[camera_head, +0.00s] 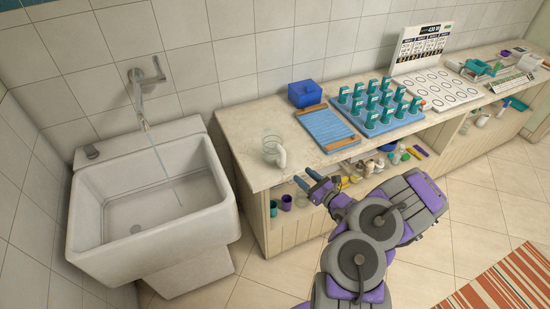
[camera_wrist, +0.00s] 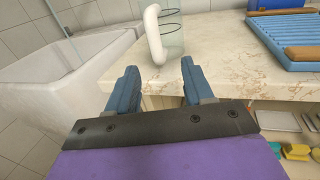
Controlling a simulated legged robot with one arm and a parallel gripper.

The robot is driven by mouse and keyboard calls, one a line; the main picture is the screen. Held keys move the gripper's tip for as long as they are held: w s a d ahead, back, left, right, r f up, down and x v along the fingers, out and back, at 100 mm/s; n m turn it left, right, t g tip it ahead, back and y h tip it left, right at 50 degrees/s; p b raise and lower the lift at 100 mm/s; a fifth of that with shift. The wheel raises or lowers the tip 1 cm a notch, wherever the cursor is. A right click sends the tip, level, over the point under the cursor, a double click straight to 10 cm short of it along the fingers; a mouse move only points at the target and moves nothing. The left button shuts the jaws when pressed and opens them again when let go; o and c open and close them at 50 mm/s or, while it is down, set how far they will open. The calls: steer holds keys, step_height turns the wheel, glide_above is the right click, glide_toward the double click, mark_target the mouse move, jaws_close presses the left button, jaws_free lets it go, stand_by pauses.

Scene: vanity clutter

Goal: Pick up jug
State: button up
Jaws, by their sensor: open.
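The jug (camera_head: 270,147) is clear glass with a thick white handle (camera_head: 281,157). It stands on the counter near its left end, with the handle towards the front edge. In the wrist view the jug (camera_wrist: 174,40) is at the top middle, its white handle (camera_wrist: 154,34) on the left side facing me; its top is cut off. My gripper (camera_head: 307,180) is at the counter's front edge, to the right of and nearer than the jug. In the wrist view my gripper (camera_wrist: 158,76) is open and empty, its two blue fingers apart, with the jug beyond them and not touched.
A white sink (camera_head: 90,215) with running water stands left of the counter (camera_head: 240,125). A blue tray (camera_head: 325,126), a blue box (camera_head: 305,93) and a rack of teal items (camera_head: 380,110) stand right of the jug. Shelves below hold several small items.

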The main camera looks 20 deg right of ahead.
mark_target(283, 160)
steer(key=x, duration=0.3)
steer(key=a+b+x, duration=0.1)
steer(key=x, duration=0.2)
steer(key=shift+w+a+r, duration=0.1)
steer(key=shift+w+a, duration=0.05)
steer(key=shift+a, duration=0.1)
steer(key=w+b, duration=0.2)
steer(key=w, duration=0.2)
steer(key=shift+w+a, duration=0.25)
steer(key=shift+w, duration=0.15)
steer(key=shift+w+a, duration=0.1)
steer(key=shift+a, duration=0.3)
steer(key=shift+d, duration=0.35)
steer(key=c, duration=0.7)
steer(key=shift+a, duration=0.1)
jaws_close()
steer(key=shift+a, duration=0.1)
